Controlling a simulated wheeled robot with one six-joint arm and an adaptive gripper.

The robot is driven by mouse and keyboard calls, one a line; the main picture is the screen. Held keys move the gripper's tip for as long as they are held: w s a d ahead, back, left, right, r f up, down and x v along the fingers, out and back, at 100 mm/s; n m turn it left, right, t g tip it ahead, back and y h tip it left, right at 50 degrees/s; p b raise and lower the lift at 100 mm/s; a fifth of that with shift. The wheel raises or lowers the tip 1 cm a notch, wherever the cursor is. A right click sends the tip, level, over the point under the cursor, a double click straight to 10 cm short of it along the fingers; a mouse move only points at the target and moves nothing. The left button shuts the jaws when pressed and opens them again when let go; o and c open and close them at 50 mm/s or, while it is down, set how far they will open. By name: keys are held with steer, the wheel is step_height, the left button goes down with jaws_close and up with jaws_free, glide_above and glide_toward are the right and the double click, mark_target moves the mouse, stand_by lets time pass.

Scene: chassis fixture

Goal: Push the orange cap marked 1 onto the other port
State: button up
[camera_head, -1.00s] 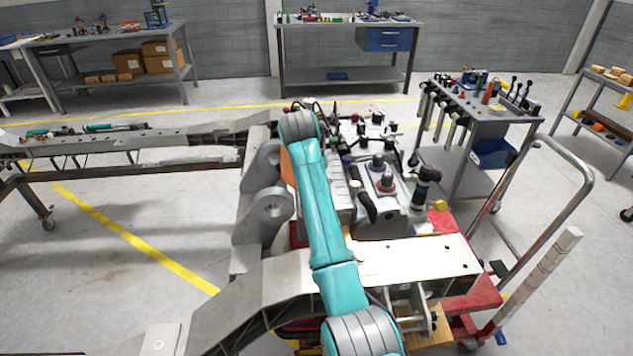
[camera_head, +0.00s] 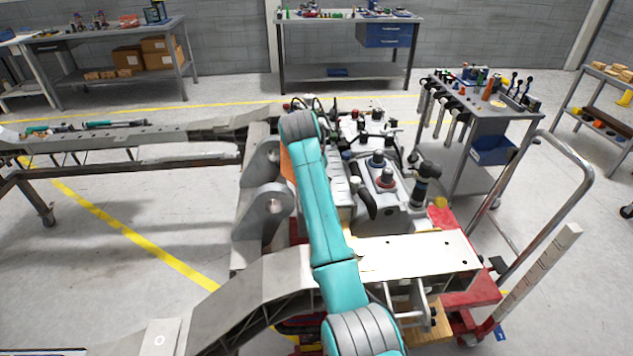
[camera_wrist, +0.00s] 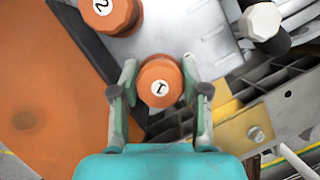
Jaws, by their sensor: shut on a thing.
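The orange cap marked 1 (camera_wrist: 160,82) is between the two fingers of my gripper (camera_wrist: 160,88) in the wrist view. The gripper is shut on it, one finger on each side. A second orange cap marked 2 (camera_wrist: 108,14) sits on the grey housing at the top left of the wrist view. Whatever lies under cap 1 is hidden by the cap. In the head view my teal arm hides the gripper and both caps.
A white hex-headed fitting (camera_wrist: 262,22) stands at the upper right of the wrist view. An orange plate (camera_wrist: 40,110) fills the left side. A yellow bracket with a bolt (camera_wrist: 246,127) is at the right. A tool cart (camera_head: 480,110) stands right of the chassis.

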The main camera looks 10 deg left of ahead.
steer(key=shift+f, duration=0.2)
steer(key=o, duration=0.9)
steer(key=shift+s+a, duration=0.1)
steer(key=shift+a, duration=0.1)
steer(key=shift+a+r, duration=0.15)
steer(key=shift+r, duration=1.8)
steer(key=shift+d+r, duration=0.2)
steer(key=shift+r, duration=0.9)
steer(key=shift+d, duration=0.1)
